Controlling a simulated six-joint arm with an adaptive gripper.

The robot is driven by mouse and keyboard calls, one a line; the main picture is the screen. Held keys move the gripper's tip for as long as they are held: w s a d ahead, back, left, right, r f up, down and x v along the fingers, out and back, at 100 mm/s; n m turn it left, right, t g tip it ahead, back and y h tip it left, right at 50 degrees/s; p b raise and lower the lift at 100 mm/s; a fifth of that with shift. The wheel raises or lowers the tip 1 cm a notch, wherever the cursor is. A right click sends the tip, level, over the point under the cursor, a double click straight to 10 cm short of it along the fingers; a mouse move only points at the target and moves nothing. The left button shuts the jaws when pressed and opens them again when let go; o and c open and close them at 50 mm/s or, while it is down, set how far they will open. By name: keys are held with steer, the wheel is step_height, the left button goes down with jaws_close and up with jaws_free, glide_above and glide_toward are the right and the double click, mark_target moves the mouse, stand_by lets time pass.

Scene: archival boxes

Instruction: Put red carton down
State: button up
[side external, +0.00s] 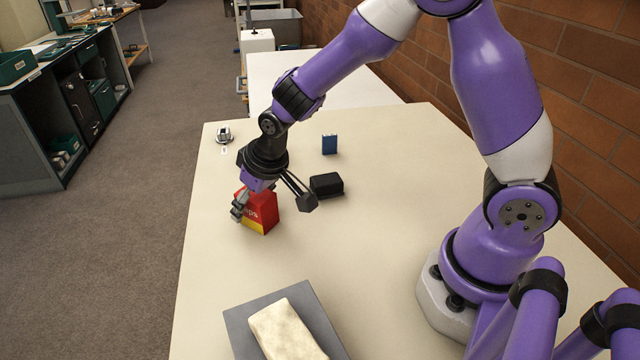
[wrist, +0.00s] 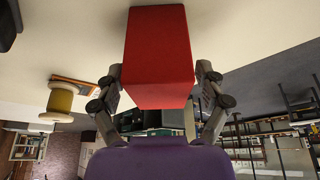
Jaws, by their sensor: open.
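The red carton (side external: 264,208), with a yellow band near its bottom, stands upright on the cream table (side external: 225,275) near its left edge. My gripper (side external: 272,203) is open over it, one finger at its left and the other spread out to its right. In the wrist view the carton (wrist: 158,50) fills the upper middle, with the fingers of my gripper (wrist: 159,82) on either side of it. The right finger stands clear of the carton in the side view; I cannot tell whether the left one touches it.
A black box (side external: 327,185) lies close to the right finger. A small blue box (side external: 329,144) stands behind it, and a small metal device (side external: 223,134) sits at the back left. A grey slab (side external: 245,318) with a cream block (side external: 285,332) is at the front. The table between is clear.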

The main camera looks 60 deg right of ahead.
steer(key=v, duration=1.2)
steer(key=s+d+r, duration=0.2)
steer(key=s, duration=0.4)
steer(key=s+d+r+t, duration=0.1)
steer(key=s+d+r, duration=0.1)
steer(key=s, duration=0.4)
steer(key=shift+s, duration=0.15)
